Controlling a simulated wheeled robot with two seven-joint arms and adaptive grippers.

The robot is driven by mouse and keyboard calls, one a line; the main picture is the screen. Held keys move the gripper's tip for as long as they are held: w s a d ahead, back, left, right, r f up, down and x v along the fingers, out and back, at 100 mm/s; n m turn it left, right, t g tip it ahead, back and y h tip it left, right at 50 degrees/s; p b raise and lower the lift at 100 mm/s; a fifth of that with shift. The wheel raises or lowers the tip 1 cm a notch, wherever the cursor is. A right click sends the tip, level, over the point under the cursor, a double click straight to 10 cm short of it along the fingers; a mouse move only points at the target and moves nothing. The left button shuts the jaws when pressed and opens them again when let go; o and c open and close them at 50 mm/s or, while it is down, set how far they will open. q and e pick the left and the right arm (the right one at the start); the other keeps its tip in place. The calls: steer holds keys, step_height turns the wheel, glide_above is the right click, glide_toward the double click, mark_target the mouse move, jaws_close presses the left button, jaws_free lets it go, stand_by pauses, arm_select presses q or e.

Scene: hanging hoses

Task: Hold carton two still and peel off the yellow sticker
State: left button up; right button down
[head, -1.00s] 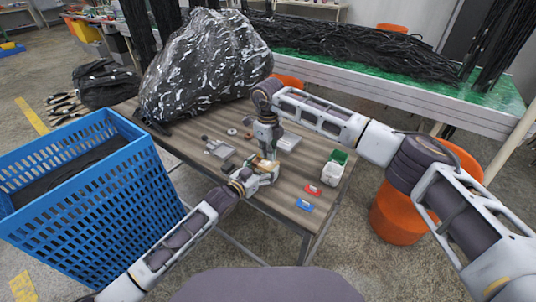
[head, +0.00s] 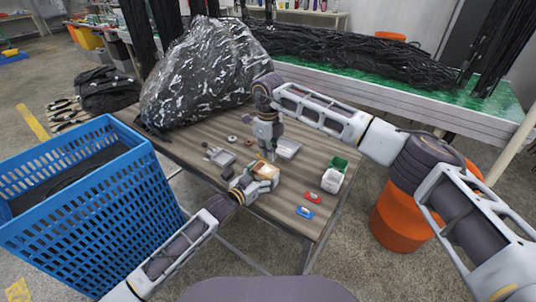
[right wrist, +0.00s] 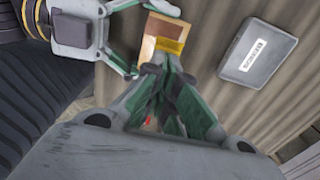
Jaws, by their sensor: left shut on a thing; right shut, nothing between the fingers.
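A small tan carton (head: 266,171) is held just above the table in the head view; I cannot read a number on it. My left gripper (head: 262,178) is shut on it from the near side. In the right wrist view the carton (right wrist: 150,47) has a yellow sticker (right wrist: 170,45) on the face turned to the camera. My right gripper (right wrist: 165,72) is shut and empty. Its fingertips are close to the carton's sticker side; whether they touch is unclear. In the head view my right gripper (head: 268,153) points down above the carton.
A grey box with a white label (right wrist: 258,53) lies beside the carton. A green and white container (head: 334,175), a red item (head: 312,197) and a blue item (head: 304,212) are on the right of the table. A blue crate (head: 90,210) stands left; a large black bag (head: 205,75) lies behind.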

steer(key=shift+r, duration=0.75)
arm_select(q)
steer(key=o, duration=1)
steer(key=shift+c, duration=0.2)
steer(key=shift+s, duration=0.1)
steer(key=v, duration=1.1)
steer(key=shift+s+a, duration=0.3)
steer(key=shift+r, duration=0.2)
arm_select(e)
steer(key=shift+r, duration=0.2)
arm_select(q)
step_height(320, 180, up, 9)
steer(key=p, duration=0.9)
steer(key=shift+f, duration=0.15)
arm_select(e)
step_height(320, 180, up, 9)
steer(key=shift+f, duration=0.2)
